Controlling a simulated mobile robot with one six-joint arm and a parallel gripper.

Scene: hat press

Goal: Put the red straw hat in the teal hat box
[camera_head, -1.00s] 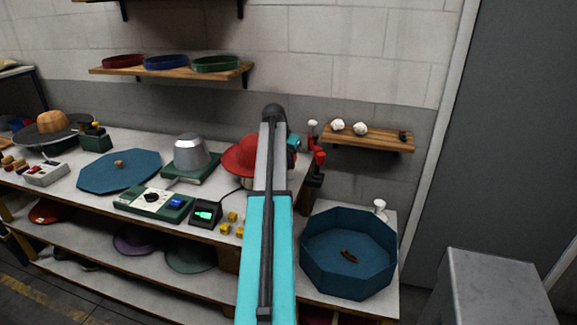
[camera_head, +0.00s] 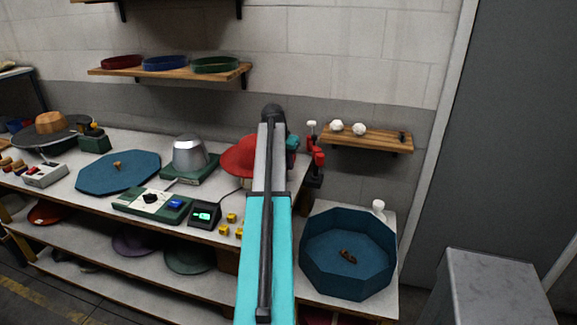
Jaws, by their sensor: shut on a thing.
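The red straw hat (camera_head: 238,157) is at the right part of the table, behind my arm, which hides its right side. A pale thing shows just under its brim; I cannot tell if the hat rests on it. The teal hat box (camera_head: 318,271) is open, eight-sided, and stands on the lower surface at the right. A small brown thing (camera_head: 347,257) lies inside it. The flat teal octagon with a wooden knob, like a lid (camera_head: 130,178), lies on the table at the left. My gripper is hidden behind my arm, so its hold cannot be seen.
A metal hat form (camera_head: 189,154) on a green base, a green control box (camera_head: 150,202) and a small screen unit (camera_head: 204,215) stand left of my arm. A red and dark upright thing (camera_head: 316,158) stands right of it. A grey cabinet (camera_head: 490,285) is at lower right.

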